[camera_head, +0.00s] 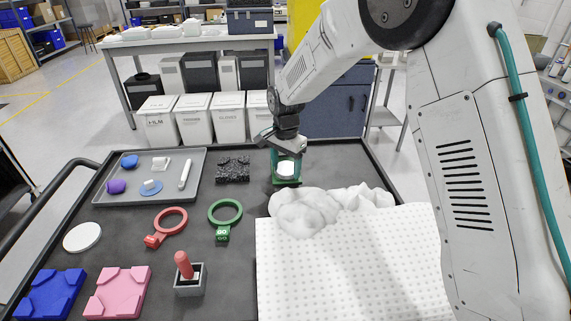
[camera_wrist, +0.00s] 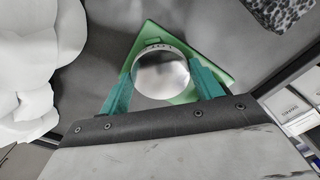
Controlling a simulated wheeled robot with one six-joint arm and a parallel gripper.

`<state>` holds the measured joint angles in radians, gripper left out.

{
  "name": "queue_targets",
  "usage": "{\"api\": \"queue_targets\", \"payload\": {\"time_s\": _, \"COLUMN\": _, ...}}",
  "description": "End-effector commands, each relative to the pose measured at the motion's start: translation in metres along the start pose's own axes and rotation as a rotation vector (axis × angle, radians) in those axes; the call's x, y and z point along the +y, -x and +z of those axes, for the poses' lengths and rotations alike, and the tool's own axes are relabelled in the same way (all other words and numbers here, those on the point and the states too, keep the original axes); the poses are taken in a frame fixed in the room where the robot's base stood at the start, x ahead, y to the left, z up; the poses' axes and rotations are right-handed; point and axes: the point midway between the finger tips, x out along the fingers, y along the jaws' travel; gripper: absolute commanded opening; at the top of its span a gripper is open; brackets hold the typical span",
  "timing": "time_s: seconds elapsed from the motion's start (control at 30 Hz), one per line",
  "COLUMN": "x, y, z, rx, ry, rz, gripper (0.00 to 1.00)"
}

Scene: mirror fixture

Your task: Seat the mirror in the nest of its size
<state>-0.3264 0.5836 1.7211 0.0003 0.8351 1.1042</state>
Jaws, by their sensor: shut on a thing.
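My gripper (camera_wrist: 163,78) is shut on a round silver mirror (camera_wrist: 160,72), with one teal finger on each side of its rim. In the wrist view a green triangular piece (camera_wrist: 215,62) lies around and behind the mirror. I cannot tell whether the mirror touches it or is above it. In the head view my gripper (camera_head: 285,168) points down at the back of the dark table, and the mirror shows as a pale disc there. A blue notched block (camera_head: 48,293), a pink notched block (camera_head: 117,292) and a dark speckled block (camera_head: 232,169) lie on the table.
White crumpled cloth (camera_head: 320,207) and a white perforated board (camera_head: 350,265) lie close in front of my gripper. A grey tray (camera_head: 105,195), red ring (camera_head: 170,220), green ring (camera_head: 225,211), white disc (camera_head: 82,237) and red-handled tool (camera_head: 185,265) occupy the left side.

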Motion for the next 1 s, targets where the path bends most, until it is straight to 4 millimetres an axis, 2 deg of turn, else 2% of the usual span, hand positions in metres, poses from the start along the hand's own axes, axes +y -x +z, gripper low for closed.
{"api": "queue_targets", "payload": {"time_s": 0.27, "x": 0.001, "y": -0.002, "z": 0.000, "rx": -0.001, "ry": 0.000, "rz": 0.002, "gripper": 0.38}}
{"api": "queue_targets", "payload": {"time_s": 0.3, "x": 0.001, "y": -0.003, "z": 0.000, "rx": -0.001, "ry": 0.000, "rz": 0.002, "gripper": 0.70}}
{"api": "queue_targets", "payload": {"time_s": 0.37, "x": 0.001, "y": -0.003, "z": 0.001, "rx": -0.002, "ry": 0.000, "rz": 0.003, "gripper": 0.87}}
{"api": "queue_targets", "payload": {"time_s": 0.4, "x": 0.001, "y": -0.003, "z": 0.001, "rx": -0.002, "ry": 0.000, "rz": 0.003, "gripper": 0.90}}
{"api": "queue_targets", "payload": {"time_s": 0.73, "x": 0.002, "y": -0.003, "z": 0.000, "rx": -0.003, "ry": -0.001, "rz": 0.006, "gripper": 0.90}}
{"api": "queue_targets", "payload": {"time_s": 1.0, "x": 0.001, "y": 0.017, "z": 0.000, "rx": -0.001, "ry": 0.000, "rz": 0.003, "gripper": 0.90}}
